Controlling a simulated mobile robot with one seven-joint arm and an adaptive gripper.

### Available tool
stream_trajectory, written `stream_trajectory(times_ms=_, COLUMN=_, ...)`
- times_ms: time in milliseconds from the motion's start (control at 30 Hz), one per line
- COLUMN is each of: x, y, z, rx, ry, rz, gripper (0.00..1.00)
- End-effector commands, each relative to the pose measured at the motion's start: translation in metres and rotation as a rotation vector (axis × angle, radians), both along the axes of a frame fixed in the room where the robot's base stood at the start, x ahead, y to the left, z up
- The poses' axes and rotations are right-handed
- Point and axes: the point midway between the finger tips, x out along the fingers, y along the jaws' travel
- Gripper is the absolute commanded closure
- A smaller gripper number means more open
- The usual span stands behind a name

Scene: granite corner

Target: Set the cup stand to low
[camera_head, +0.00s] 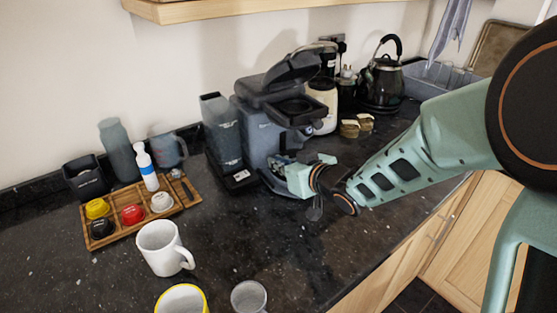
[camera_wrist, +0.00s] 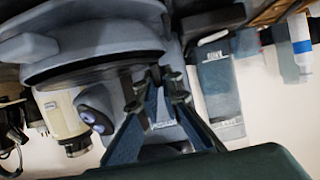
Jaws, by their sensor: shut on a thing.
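The dark blue-grey coffee machine (camera_head: 262,115) stands against the wall with its lid raised. My gripper (camera_head: 279,163) reaches in at the machine's lower front, below the brew head. In the wrist view, my gripper's two blue-grey fingers (camera_wrist: 162,84) come close together against the machine (camera_wrist: 95,45). They are shut on a part at the machine's front, taken to be the cup stand. The fingers and the gripper body largely hide this part, so its height and tilt cannot be told.
A white mug (camera_head: 158,248), a yellow-rimmed cup (camera_head: 181,298) and a glass (camera_head: 248,297) stand in front. A wooden tray (camera_head: 120,232) with capsules and a bottle is left. A dark water tank (camera_head: 221,132) adjoins the machine. A kettle (camera_head: 383,78) stands behind right.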

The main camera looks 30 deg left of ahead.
Motion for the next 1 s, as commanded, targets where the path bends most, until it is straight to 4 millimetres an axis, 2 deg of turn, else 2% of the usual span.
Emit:
stream_trajectory(times_ms=33, x=-0.001, y=0.0, z=-0.008, rx=-0.003, ry=0.002, rz=0.0, gripper=1.0)
stream_trajectory(times_ms=333, x=-0.001, y=-0.001, z=-0.009, rx=-0.005, ry=0.005, rz=0.0, gripper=1.0)
stream_trajectory(times_ms=400, x=-0.001, y=-0.001, z=-0.009, rx=-0.006, ry=0.005, rz=0.0, gripper=0.89)
stream_trajectory(times_ms=533, x=-0.001, y=-0.001, z=-0.009, rx=-0.006, ry=0.006, rz=-0.002, gripper=0.75)
stream_trajectory(times_ms=867, x=-0.001, y=-0.003, z=-0.008, rx=-0.006, ry=0.004, rz=-0.004, gripper=0.75)
stream_trajectory(times_ms=1000, x=-0.005, y=-0.013, z=-0.003, rx=-0.005, ry=0.004, rz=-0.006, gripper=0.75)
